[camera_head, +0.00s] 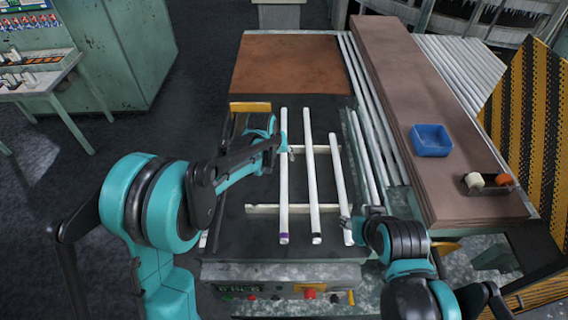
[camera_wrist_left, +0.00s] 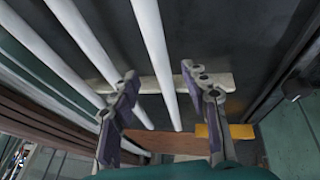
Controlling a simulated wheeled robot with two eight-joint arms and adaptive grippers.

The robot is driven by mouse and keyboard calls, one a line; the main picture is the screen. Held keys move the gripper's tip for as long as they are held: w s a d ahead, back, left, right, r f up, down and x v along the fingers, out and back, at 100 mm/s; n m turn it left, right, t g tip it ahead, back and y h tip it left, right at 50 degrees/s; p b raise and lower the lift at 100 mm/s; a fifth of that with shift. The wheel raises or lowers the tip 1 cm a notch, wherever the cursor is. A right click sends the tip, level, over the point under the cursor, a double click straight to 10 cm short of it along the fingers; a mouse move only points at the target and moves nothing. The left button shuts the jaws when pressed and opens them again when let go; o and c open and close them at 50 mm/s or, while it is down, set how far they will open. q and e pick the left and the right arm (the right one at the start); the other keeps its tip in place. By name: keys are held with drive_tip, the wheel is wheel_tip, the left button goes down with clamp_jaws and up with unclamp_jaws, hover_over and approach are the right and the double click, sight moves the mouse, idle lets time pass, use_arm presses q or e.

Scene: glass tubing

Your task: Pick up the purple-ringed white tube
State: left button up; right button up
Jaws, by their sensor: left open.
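The purple-ringed white tube (camera_head: 284,200) is the leftmost of three white tubes lying lengthwise over pale crossbars; its purple ring is at the near end. My left gripper (camera_head: 283,147) is at the far part of this tube. In the left wrist view my left gripper (camera_wrist_left: 159,84) is open, and the tube (camera_wrist_left: 152,40) runs through the gap between its fingers; contact cannot be told, and the ring is out of that view. My right gripper (camera_head: 352,226) is by the near end of the rightmost tube (camera_head: 341,190); its fingers are too small to read.
A black-ringed tube (camera_head: 313,190) lies just right of the purple-ringed one. A yellow block (camera_head: 250,107) is left of the far ends. A brown board (camera_head: 430,180) with a blue bin (camera_head: 431,140) is to the right. The orange-brown plate (camera_head: 290,65) beyond is clear.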

sight(283, 162)
use_arm(q)
drive_tip(key=b+x, duration=0.1)
drive_tip(key=x, duration=0.3)
drive_tip(key=shift+w+f, duration=0.1)
drive_tip(key=shift+f, duration=0.3)
drive_tip(key=shift+r, duration=0.1)
drive_tip(key=shift+c, duration=0.2)
clamp_jaws()
